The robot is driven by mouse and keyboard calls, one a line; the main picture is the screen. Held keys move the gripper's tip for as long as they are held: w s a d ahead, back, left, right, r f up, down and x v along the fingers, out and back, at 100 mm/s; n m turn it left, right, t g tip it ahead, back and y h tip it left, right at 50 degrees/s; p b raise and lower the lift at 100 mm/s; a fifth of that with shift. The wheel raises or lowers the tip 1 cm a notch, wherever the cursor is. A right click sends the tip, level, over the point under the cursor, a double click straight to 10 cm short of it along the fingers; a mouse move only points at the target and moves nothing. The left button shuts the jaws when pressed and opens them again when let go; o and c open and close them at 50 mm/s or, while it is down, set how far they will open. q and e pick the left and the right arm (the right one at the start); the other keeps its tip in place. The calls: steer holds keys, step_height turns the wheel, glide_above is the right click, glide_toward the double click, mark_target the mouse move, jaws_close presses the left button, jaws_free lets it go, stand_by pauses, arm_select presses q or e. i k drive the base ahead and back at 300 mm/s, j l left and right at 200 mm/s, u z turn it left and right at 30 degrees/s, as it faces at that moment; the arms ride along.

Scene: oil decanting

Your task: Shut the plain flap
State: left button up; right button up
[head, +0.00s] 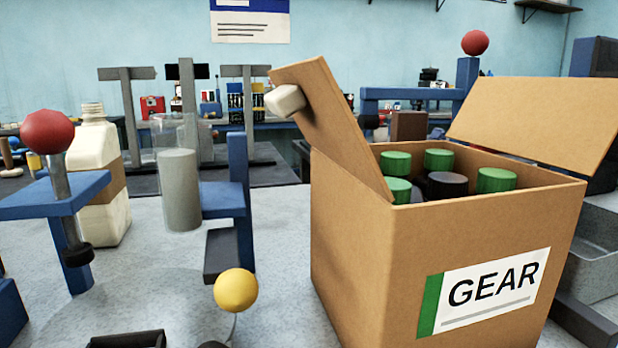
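A cardboard box (370,245) with a GEAR label stands at the right of the bench. Its plain flap (540,122) is on the right side; it is open and slants up and outward. The other flap (335,130), on the left side, is also raised and carries a white block-like handle (285,101). Several green-topped containers (396,163) and a dark-topped one (447,186) sit inside, below the rim.
Left of the box are a clear cylinder with grey contents (179,190), a blue stand (240,195), a yellow ball (236,290), a cream jug (100,160) and a red-knobbed blue fixture (50,190). A grey tray (598,240) lies to the right. Some bench in front is bare.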

mark_target(307, 90)
steer(key=k, duration=0.95)
steer(key=i+l, duration=0.15)
steer(key=l, duration=0.2)
